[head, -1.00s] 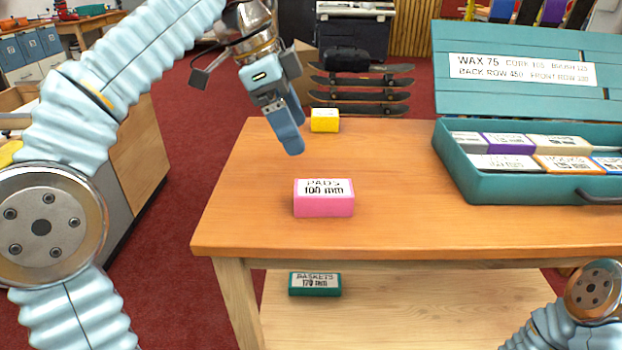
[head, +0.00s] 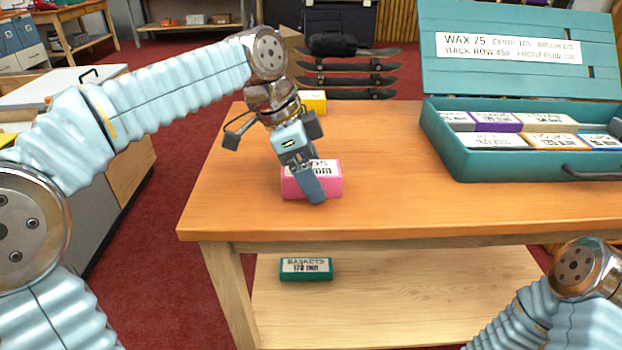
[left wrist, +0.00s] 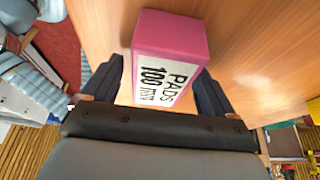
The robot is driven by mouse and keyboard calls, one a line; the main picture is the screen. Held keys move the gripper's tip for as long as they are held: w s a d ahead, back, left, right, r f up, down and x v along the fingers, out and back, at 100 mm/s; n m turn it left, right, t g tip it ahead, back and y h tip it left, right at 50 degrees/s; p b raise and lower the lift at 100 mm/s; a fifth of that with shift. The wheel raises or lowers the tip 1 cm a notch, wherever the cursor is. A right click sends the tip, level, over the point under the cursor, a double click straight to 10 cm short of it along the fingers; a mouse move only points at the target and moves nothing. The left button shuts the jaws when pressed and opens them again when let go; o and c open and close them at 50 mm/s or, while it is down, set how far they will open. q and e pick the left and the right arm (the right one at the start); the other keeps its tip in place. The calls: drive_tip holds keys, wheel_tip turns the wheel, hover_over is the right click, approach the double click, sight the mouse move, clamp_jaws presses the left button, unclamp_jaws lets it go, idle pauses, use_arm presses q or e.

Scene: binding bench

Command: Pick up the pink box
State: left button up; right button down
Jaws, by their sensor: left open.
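The pink box (head: 330,186) lies on the wooden bench top near its front left, with a white label on its upper face. It also shows in the left wrist view (left wrist: 172,42), label reading "PADS 100 mm". My left gripper (head: 308,192) is over the box in the head view and hides part of its label. In the left wrist view my left gripper (left wrist: 160,85) is open, with one finger on each side of the label end of the box. I cannot tell whether the fingers touch it. My right gripper is not in view.
A yellow box (head: 313,101) stands at the bench's back left. An open teal case (head: 480,168) with several labelled boxes stands at the right. A green box (head: 306,269) lies on the lower shelf (head: 400,300). The bench top (head: 390,205) between pink box and case is clear.

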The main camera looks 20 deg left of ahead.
use_arm(q)
drive_tip(key=shift+f, duration=0.25)
idle(0.5)
drive_tip(key=shift+r, duration=0.1)
drive_tip(key=c, duration=1.2)
